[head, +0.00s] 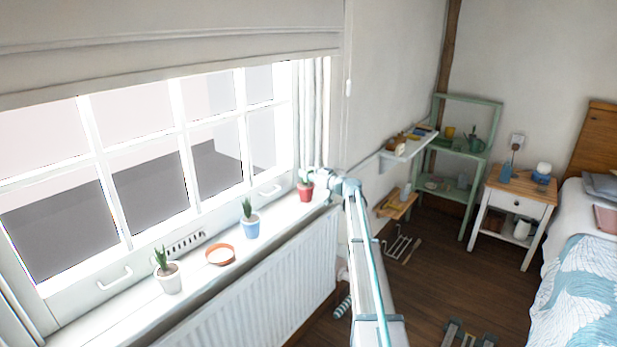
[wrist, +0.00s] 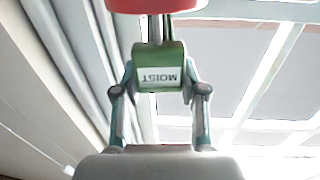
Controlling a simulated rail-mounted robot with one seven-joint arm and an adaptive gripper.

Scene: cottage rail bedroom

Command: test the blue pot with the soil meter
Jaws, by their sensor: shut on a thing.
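The blue pot (head: 252,229) with a spiky green plant stands upright on the window sill in the head view. The soil meter (wrist: 160,57) is a green block with a white label reading "MOIST", upside down in the wrist view. My gripper (wrist: 159,70) is shut on it, one finger on each side. In the head view my gripper is at the sill's far end, beside the red pot (head: 306,192) and beyond the blue pot.
A white pot (head: 170,279) with a plant and an empty terracotta saucer (head: 220,255) share the sill (head: 120,307). The window and its handles are behind them. A radiator (head: 270,285) is below, a wall shelf (head: 408,150) to the right.

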